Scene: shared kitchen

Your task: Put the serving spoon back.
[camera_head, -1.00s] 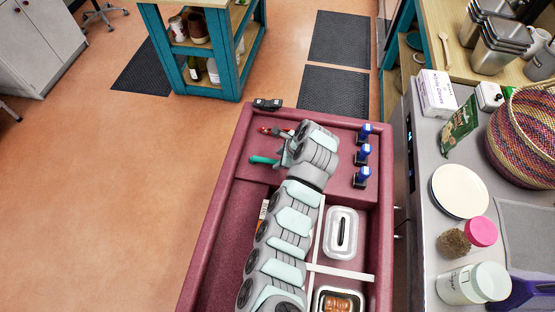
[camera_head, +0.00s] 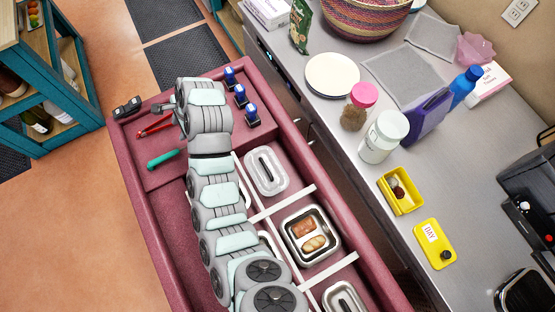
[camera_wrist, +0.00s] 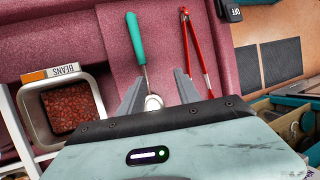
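A teal-handled metal spoon (camera_wrist: 137,40) lies in the maroon tray of the cart. Its rounded metal end is partly hidden by my gripper's body. Its teal handle (camera_head: 163,159) shows left of my arm in the head view. In the wrist view my gripper (camera_wrist: 158,88) is open, its two grey fingers apart on either side of the spoon's metal end. It looks empty; the height above the spoon is unclear. In the head view my arm hides most of the gripper.
Red tongs (camera_wrist: 194,50) lie right of the spoon. A pan of beans (camera_wrist: 72,108) stands left. Blue-capped bottles (camera_head: 240,95) and lidded containers (camera_head: 266,170) sit in the cart (camera_head: 130,190). The counter (camera_head: 350,190) on the right holds a plate (camera_head: 332,75), jars and yellow boxes.

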